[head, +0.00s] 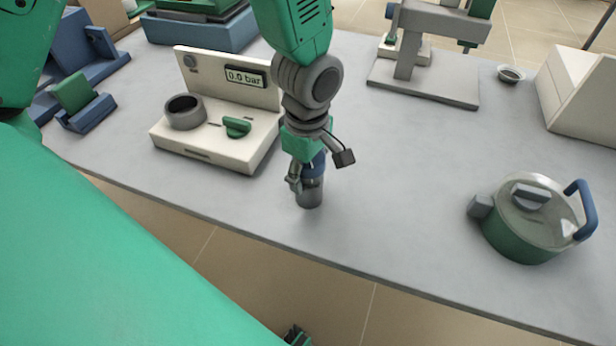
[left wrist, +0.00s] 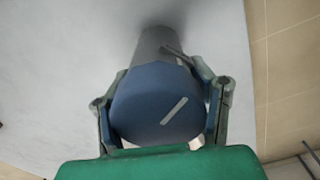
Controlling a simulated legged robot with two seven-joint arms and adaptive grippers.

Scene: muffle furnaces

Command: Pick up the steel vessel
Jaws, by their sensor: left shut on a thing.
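The steel vessel is a small grey cylinder (head: 310,195) with a blue top, upright at the table's front edge. In the left wrist view its blue top (left wrist: 158,103) with a pale line fills the middle, and its grey side (left wrist: 152,45) shows beyond. My left gripper (head: 308,180) comes down from above and is shut around the upper part of the vessel. In the left wrist view its fingers (left wrist: 162,112) lie on both sides of the blue top. I cannot tell whether the base touches the table. My right gripper is not clearly seen.
A cream device (head: 215,135) reading "0.0 bar" stands left of the vessel. A green pot (head: 525,220) with a glassy lid and blue handle stands at the right. A grey stand (head: 425,85) is behind. The grey table (head: 410,160) is clear between vessel and pot.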

